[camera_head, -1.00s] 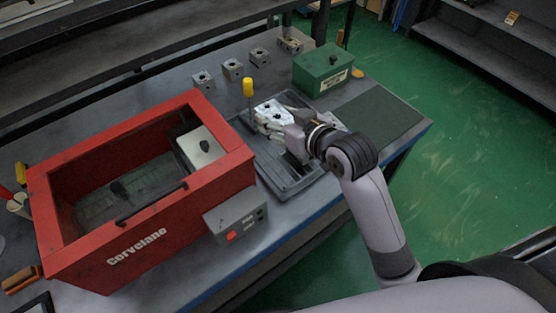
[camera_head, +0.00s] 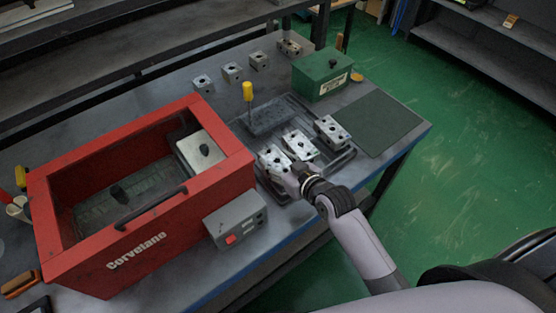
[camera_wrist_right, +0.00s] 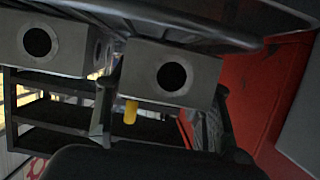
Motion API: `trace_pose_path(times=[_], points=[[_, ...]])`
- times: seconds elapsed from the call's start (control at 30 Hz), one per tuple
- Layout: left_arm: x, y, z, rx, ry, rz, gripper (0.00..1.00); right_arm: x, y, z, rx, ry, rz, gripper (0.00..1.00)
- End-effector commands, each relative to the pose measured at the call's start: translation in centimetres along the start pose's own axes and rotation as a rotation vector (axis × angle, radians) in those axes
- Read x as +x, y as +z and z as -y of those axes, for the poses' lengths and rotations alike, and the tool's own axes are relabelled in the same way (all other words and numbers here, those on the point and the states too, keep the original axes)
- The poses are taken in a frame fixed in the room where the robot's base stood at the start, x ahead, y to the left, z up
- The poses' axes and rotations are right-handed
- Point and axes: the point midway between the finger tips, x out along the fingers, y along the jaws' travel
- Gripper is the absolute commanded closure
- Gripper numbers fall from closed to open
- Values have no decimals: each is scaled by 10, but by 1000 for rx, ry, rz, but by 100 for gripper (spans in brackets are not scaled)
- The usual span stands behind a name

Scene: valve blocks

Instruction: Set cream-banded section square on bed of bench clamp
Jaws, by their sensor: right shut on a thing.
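My right gripper (camera_head: 280,170) is shut on a grey-white valve section (camera_head: 271,156) with a dark hole, at the left front of the dark tray. The wrist view shows this section (camera_wrist_right: 170,76) between the two fingers (camera_wrist_right: 165,100). I cannot tell whether it rests on the tray or hangs just above it. Two similar sections, a middle one (camera_head: 299,146) and a right one (camera_head: 332,131), stand beside it. No cream band can be made out on any. My left gripper is out of view.
A red box machine (camera_head: 145,240) with a grey control box (camera_head: 236,220) stands close on the left. A green box (camera_head: 321,72) and several small grey blocks (camera_head: 232,71) are at the back. A dark green mat (camera_head: 376,123) lies clear at right.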

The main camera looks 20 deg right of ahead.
Motion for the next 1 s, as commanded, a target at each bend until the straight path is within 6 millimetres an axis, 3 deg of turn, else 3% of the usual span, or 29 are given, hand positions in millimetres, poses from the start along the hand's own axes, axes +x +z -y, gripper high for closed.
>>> trace_pose_path(times=[0.3, 0.33, 0.6, 1.0], points=[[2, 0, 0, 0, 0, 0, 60, 2, 2, 0, 0, 1, -5, 98], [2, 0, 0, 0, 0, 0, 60, 2, 4, 0, 0, 0, 0, 52], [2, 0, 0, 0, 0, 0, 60, 2, 3, 0, 0, 0, 0, 34], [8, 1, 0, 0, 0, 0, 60, 2, 5, 0, 1, 0, -1, 32]])
